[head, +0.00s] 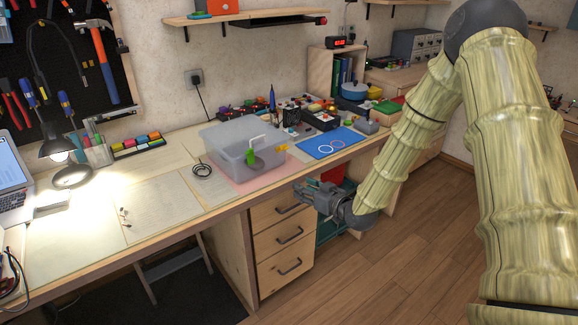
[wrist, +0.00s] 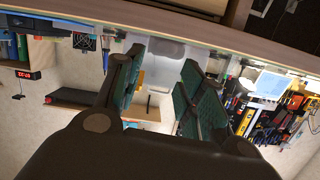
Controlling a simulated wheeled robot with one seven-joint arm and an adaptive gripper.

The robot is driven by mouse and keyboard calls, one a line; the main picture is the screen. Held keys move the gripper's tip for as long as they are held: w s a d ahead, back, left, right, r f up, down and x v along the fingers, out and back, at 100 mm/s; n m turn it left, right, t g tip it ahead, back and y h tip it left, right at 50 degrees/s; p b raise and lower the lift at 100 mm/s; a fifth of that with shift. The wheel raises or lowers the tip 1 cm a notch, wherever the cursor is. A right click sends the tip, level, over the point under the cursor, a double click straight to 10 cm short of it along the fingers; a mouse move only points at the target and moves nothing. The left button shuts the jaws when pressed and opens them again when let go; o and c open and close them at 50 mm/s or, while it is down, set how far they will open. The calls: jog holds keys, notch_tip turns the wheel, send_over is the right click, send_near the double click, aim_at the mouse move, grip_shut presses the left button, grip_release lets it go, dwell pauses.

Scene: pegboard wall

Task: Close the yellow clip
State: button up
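A small yellow piece (head: 282,148), likely the yellow clip, shows at the right side of a translucent grey bin (head: 225,150) on the workbench. It is too small to tell whether it is open or shut. My gripper (head: 303,188) is in front of the bench edge, near the top drawer, below and apart from the yellow piece. The wrist view is upside down; there my gripper (wrist: 160,78) has its two fingers spread with nothing between them. A pale, translucent shape, probably the bin (wrist: 165,75), shows beyond the fingers.
A green item (head: 250,157) is at the bin's front. A blue mat (head: 326,143) with rings lies to the right, and a coiled black cable (head: 203,170) to the left. The bench's front edge and drawers (head: 283,235) are close to my gripper. Floor is clear at the right.

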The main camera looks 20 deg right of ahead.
jog(key=n+t+y+b, duration=0.1)
jog(key=t+b, duration=0.1)
send_near(282, 148)
jog(key=s+d+f, duration=0.1)
jog(key=s+d, duration=0.1)
jog(key=s, duration=0.1)
jog(key=x, duration=1.1)
jog(key=shift+d+r, duration=0.2)
jog(key=shift+r, duration=0.25)
jog(key=shift+c, duration=0.4)
jog(key=c, duration=0.8)
